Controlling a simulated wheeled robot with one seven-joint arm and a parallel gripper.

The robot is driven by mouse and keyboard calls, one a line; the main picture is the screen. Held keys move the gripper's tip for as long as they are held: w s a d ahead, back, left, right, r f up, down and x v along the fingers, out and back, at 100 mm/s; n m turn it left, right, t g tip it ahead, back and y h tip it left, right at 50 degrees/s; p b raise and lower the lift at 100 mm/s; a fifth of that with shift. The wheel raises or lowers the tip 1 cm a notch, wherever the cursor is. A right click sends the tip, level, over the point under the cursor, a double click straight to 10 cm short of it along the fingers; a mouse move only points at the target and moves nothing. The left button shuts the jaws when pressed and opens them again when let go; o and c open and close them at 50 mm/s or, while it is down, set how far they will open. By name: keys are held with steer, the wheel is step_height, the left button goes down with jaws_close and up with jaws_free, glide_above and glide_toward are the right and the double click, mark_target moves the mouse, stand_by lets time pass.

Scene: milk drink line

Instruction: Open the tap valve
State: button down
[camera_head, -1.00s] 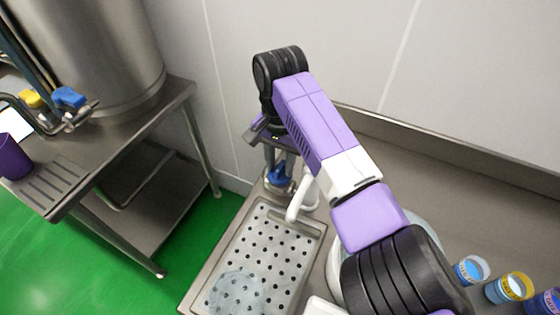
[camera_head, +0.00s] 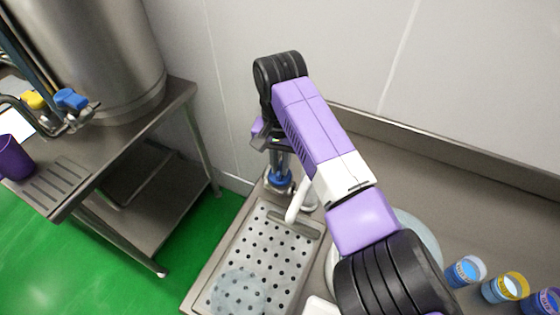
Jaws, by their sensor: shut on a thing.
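My gripper (camera_head: 279,168) points down at the back end of the perforated drip tray (camera_head: 232,232). Its fingers are shut around the top of the tap valve, just above a blue part (camera_head: 281,182). The gripper and wrist hide most of the valve, so its exact turn cannot be told. A white spout or lever (camera_head: 296,203) slants down over the tray just to the right of the blue part.
A steel table (camera_head: 125,150) at the left carries a large tank (camera_head: 105,50), blue (camera_head: 70,98) and yellow (camera_head: 33,99) handles and a purple cup (camera_head: 14,158). Several coloured-rim cups (camera_head: 505,287) stand at the lower right. The wall is close behind my wrist.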

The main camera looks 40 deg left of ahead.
mark_target(280, 168)
steer(key=n+p, duration=0.1)
steer(key=n, duration=0.2)
steer(key=shift+n, duration=0.3)
steer(key=n+p, duration=0.1)
steer(key=n, duration=0.2)
steer(key=shift+n, duration=0.3)
steer(key=n, duration=0.6)
steer(key=shift+n, duration=0.4)
steer(key=c, duration=1.5)
jaws_free()
steer(key=shift+o, duration=0.2)
steer(key=shift+r+b, duration=0.45)
steer(key=shift+r, duration=3.45)
